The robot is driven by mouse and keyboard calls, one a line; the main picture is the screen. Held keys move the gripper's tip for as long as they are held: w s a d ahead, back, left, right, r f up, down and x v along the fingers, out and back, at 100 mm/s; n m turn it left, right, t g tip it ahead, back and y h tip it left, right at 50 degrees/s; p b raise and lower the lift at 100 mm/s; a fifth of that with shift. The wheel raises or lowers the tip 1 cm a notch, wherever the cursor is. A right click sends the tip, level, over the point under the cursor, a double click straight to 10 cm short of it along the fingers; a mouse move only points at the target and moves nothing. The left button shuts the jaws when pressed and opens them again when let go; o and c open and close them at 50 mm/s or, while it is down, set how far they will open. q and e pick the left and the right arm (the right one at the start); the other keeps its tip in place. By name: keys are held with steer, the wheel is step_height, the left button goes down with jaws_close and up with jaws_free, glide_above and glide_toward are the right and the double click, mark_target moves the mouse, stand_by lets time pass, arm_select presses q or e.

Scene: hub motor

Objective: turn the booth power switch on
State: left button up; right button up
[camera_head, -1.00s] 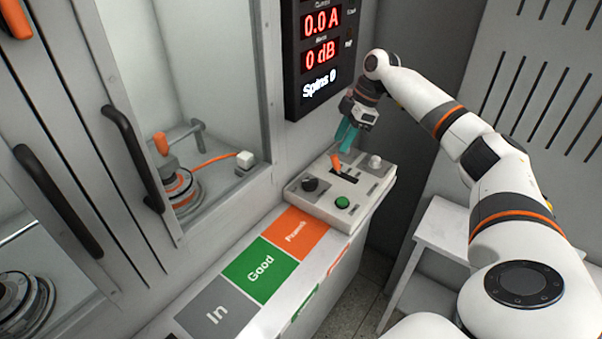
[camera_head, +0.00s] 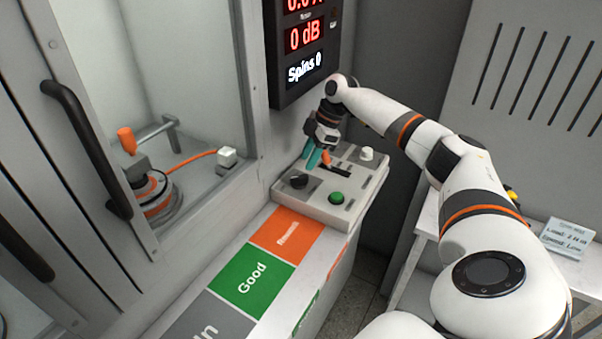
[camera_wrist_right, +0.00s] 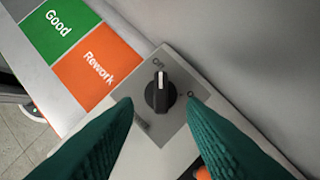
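The booth power switch appears to be the black rotary knob (camera_head: 299,181) on the grey control panel (camera_head: 317,207). In the right wrist view the knob (camera_wrist_right: 160,94) has a white mark pointing up the picture, towards a small label that looks like "On". Another label to its right is partly hidden by a finger. My right gripper (camera_head: 313,159) is open and empty, its teal fingers above the panel just behind the knob in the head view. In the wrist view the fingertips (camera_wrist_right: 159,102) lie on either side of the knob, apart from it. My left gripper is not in view.
Near the fingers is an orange lever (camera_head: 326,158); a green button (camera_head: 336,198) and a white knob (camera_head: 367,154) are also on the panel. A display (camera_head: 304,50) hangs above. A glass-fronted booth with a motor (camera_head: 150,190) is at left. Coloured mats lie in front.

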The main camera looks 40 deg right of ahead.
mark_target(300, 176)
steer(key=x, duration=0.6)
steer(key=shift+w, duration=0.1)
steer(key=shift+c, duration=0.6)
jaws_close()
